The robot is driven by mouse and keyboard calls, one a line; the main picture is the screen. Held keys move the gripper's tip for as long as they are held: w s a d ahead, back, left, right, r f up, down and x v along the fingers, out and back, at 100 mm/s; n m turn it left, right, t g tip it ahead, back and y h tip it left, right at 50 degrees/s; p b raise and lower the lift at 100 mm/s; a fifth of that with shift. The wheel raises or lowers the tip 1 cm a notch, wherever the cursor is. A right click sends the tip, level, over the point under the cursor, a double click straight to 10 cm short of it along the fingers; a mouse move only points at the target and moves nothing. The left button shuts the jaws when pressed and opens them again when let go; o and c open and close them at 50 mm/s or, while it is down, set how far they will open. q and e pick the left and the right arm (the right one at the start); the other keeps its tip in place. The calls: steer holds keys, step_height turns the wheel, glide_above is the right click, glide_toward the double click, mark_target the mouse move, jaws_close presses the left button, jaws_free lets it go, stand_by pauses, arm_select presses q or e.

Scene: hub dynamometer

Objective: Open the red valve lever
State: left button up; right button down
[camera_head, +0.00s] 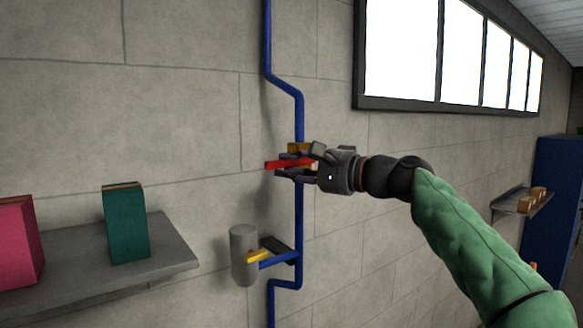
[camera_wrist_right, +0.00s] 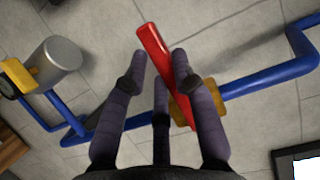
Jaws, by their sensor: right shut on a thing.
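The red valve lever (camera_head: 276,165) sits on a brass valve body (camera_head: 297,147) on the blue wall pipe. In the head view it lies nearly level and points left from the pipe. My right gripper (camera_head: 284,168) is at the lever, with its fingers around it. In the right wrist view the red lever (camera_wrist_right: 152,45) runs between the dark fingers of the right gripper (camera_wrist_right: 155,85), across to the brass valve body (camera_wrist_right: 208,104). The fingers hide part of the lever and valve. My left gripper is in neither view.
The blue pipe (camera_head: 299,225) runs up the block wall. Below, a grey cylinder (camera_head: 243,265) and a yellow handle (camera_head: 257,256) sit on a side branch. A grey shelf (camera_head: 170,255) at left holds a green book (camera_head: 126,225) and a pink one (camera_head: 18,240).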

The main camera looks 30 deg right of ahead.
steer(key=d+f+n+g+h+b, duration=0.1)
steer(key=d+f+n+h, duration=0.5)
steer(key=n, duration=0.7)
steer(key=shift+w+d+g+h, duration=0.35)
steer(key=shift+d+g+h, duration=0.25)
steer(key=shift+g, duration=0.1)
stand_by(0.5)
steer(key=c, duration=1)
jaws_free()
steer(key=shift+w+d, duration=0.1)
steer(key=v, duration=1.2)
